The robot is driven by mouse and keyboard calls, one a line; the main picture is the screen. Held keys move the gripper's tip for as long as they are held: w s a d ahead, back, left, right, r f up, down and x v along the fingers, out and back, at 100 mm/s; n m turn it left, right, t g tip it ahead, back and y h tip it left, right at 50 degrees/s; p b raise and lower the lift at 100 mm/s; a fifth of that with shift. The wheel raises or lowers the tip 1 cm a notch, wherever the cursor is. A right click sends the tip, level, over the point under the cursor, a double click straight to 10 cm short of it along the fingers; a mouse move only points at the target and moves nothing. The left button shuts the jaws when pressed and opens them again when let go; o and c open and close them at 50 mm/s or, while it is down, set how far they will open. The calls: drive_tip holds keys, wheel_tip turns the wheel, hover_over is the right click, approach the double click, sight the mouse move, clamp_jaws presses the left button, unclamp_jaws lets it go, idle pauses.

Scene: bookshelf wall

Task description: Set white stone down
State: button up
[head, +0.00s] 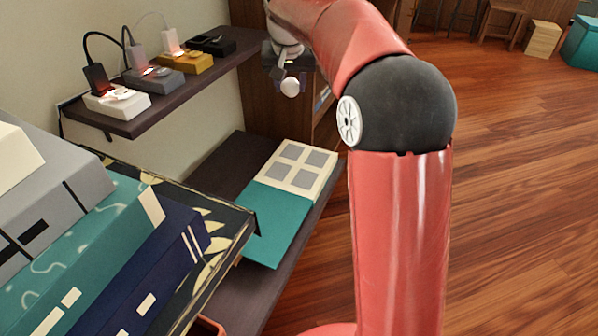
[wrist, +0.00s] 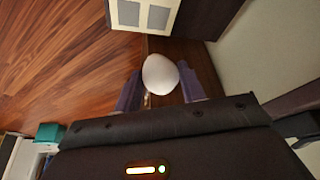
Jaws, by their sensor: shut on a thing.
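The white stone (wrist: 160,75) is smooth and rounded. My gripper (wrist: 165,90) is shut on it, with a finger on either side in the wrist view. In the head view the stone (head: 290,87) shows just below my gripper (head: 285,72), near the far end of the shelves. The stone is held in the air, above and beyond the teal and cream flat item (head: 278,222) on the lower shelf. My red arm hides part of the right side of the head view.
The lower dark shelf (head: 232,165) has bare room beside the flat item. A small upper shelf (head: 165,98) holds several boxy devices with cables. Large books (head: 115,240) are stacked at the near left. Wooden floor lies to the right.

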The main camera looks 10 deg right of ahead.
hover_over(298, 165)
drive_tip(key=s, duration=0.1)
wheel_tip(298, 165, down, 5)
wheel_tip(298, 165, down, 15)
drive_tip(key=b, duration=0.4)
drive_tip(key=shift+s+a, duration=0.1)
drive_tip(key=shift+a, duration=0.05)
drive_tip(key=shift+f+b, duration=0.45)
drive_tip(key=shift+f, duration=1.85)
drive_tip(key=o, duration=0.6)
drive_tip(key=shift+f, duration=0.2)
drive_tip(key=o, duration=0.5)
drive_tip(key=shift+c, duration=0.2)
drive_tip(key=shift+r, duration=0.1)
